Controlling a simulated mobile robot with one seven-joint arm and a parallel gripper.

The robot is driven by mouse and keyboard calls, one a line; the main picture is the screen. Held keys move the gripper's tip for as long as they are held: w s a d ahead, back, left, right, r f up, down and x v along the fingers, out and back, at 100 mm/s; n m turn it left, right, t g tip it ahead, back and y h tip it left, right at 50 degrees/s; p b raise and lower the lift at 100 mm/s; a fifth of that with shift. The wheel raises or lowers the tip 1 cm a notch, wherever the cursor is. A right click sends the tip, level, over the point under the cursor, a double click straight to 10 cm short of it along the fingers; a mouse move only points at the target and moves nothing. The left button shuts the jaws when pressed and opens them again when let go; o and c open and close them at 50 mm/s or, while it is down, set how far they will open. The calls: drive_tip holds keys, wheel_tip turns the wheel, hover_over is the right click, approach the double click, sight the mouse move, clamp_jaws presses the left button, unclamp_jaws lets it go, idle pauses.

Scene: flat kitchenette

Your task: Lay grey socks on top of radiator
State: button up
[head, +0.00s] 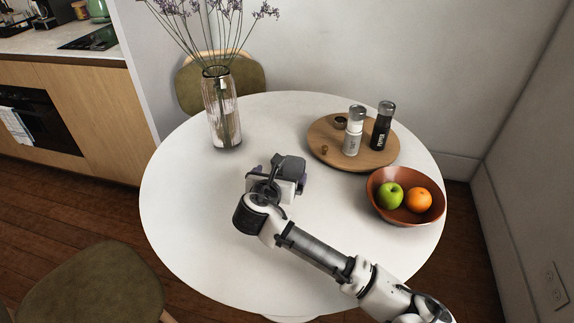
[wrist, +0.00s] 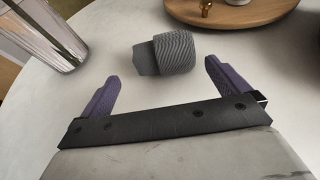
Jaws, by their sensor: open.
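The grey socks (wrist: 172,53), a rolled ribbed bundle, lie on the white round table (wrist: 115,30) in the wrist view. They sit just beyond my fingertips, roughly centred between them, with a gap. My gripper (wrist: 163,75) is open and empty, its two purple fingers spread apart. In the head view my gripper (head: 290,170) is low over the middle of the table, and my arm and gripper mostly hide the socks there. No radiator shows in either view.
A glass vase (head: 222,110) with dried flowers stands left of my gripper. A wooden board (head: 378,157) with two shakers is behind right, and a brown bowl (head: 383,212) with an apple and an orange is right. The table's front left is clear.

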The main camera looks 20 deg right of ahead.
sight(286, 168)
drive_tip(key=shift+d+p+x, duration=0.2)
drive_tip(key=shift+p+x, duration=0.6)
drive_tip(key=shift+x, duration=3)
drive_tip(key=shift+s+r, duration=0.1)
drive_tip(key=shift+r, duration=0.1)
drive_tip(key=c, duration=1.1)
drive_tip(key=shift+r, duration=0.1)
